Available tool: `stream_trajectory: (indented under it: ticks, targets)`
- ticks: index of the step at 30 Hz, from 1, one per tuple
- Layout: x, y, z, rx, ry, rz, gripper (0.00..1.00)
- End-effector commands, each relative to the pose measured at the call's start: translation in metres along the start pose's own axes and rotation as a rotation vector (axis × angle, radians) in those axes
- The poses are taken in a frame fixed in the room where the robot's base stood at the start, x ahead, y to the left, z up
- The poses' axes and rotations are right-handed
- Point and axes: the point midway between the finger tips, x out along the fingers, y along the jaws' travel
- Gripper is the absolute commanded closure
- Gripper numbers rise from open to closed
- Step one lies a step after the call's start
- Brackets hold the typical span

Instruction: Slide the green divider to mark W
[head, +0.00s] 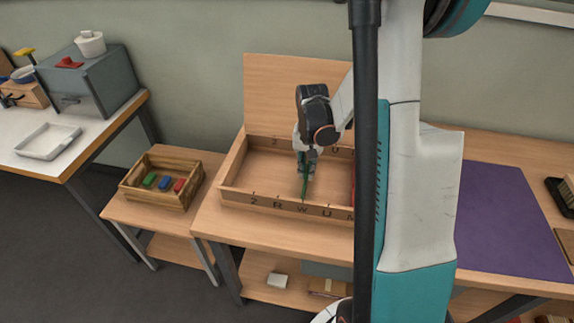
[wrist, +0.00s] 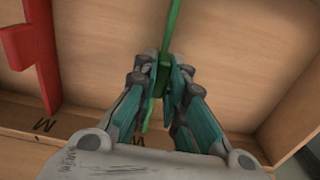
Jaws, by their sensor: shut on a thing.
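The green divider (head: 305,188) stands as a thin upright strip across the shallow wooden box (head: 232,170). Its front end meets the front wall about at the tick above the letter W (head: 301,208). My gripper (head: 308,168) is over the box, shut on the divider. The wrist view shows the divider (wrist: 171,35) between the two fingers (wrist: 163,80). A letter (wrist: 138,141) shows on the wall by the divider's end, partly covered by my gripper. Whether the divider sits exactly on the mark is too small to tell.
A red divider (wrist: 37,60) stands apart in the same box; in the head view (head: 353,182) my own body partly hides it. The front wall also bears 2, R, U and M. A crate (head: 135,192) with coloured blocks stands left. A purple mat (head: 505,220) lies right.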

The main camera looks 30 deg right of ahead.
Motion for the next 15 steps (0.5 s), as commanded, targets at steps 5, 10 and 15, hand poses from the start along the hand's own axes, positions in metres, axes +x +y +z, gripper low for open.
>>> stream_trajectory:
  ticks: [5,10,15]
  targets:
    - [-0.0002,0.0098,-0.0001,0.0,0.001,0.0,1.0]
    - [-0.0003,0.0092,-0.0001,0.0,0.002,0.0,1.0]
    - [-0.0003,0.0089,-0.0002,0.0,0.002,0.0,0.68]
